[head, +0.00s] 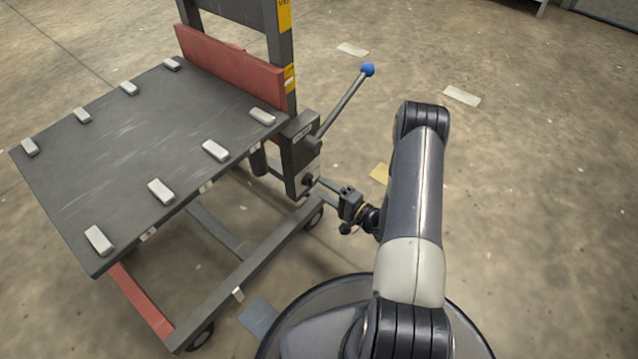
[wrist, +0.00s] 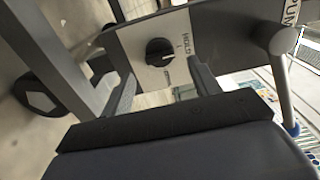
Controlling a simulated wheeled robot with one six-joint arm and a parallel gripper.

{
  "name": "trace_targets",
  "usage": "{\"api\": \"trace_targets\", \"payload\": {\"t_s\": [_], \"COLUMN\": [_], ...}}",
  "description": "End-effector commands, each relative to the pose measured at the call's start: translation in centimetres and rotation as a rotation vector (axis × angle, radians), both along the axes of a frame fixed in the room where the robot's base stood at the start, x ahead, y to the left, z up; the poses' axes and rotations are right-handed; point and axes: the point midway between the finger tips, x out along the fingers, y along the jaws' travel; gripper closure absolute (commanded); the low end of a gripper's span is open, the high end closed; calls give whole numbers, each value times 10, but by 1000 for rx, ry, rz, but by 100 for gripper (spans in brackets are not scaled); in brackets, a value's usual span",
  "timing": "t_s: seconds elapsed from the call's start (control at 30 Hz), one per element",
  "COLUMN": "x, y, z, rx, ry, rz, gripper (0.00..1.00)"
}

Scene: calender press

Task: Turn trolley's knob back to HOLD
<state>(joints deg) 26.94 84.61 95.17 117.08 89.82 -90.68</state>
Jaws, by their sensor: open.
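The trolley's black round knob (wrist: 160,52) sits on a pale plate (wrist: 140,42) in the wrist view. The word HOLD (wrist: 187,46) is printed to the right of the knob; another label below it is too small to read. I cannot tell for sure where the knob's mark points. My gripper (wrist: 162,71) is open, its two fingers spread just short of the knob, apart from it and empty. In the head view my gripper (head: 326,185) reaches left toward the trolley's control box (head: 300,152); the knob is a small dark spot there.
A lever with a blue ball (head: 367,70) rises from the control box, above my gripper. The trolley's dark table top (head: 140,150) carries several pale blocks. A wheel (head: 313,217) stands below the box. The floor to the right is open.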

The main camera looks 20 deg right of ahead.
Motion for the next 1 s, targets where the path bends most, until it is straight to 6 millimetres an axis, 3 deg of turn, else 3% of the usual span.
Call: {"api": "trace_targets", "payload": {"t_s": [0.2,0.4,1.0], "x": [-33,-51,-55], "y": [-25,-37,-39], "z": [2,1,-1], "rx": [2,2,1], "ry": [2,1,-1], "rz": [-5,-2,2], "gripper": [41,41,41]}}
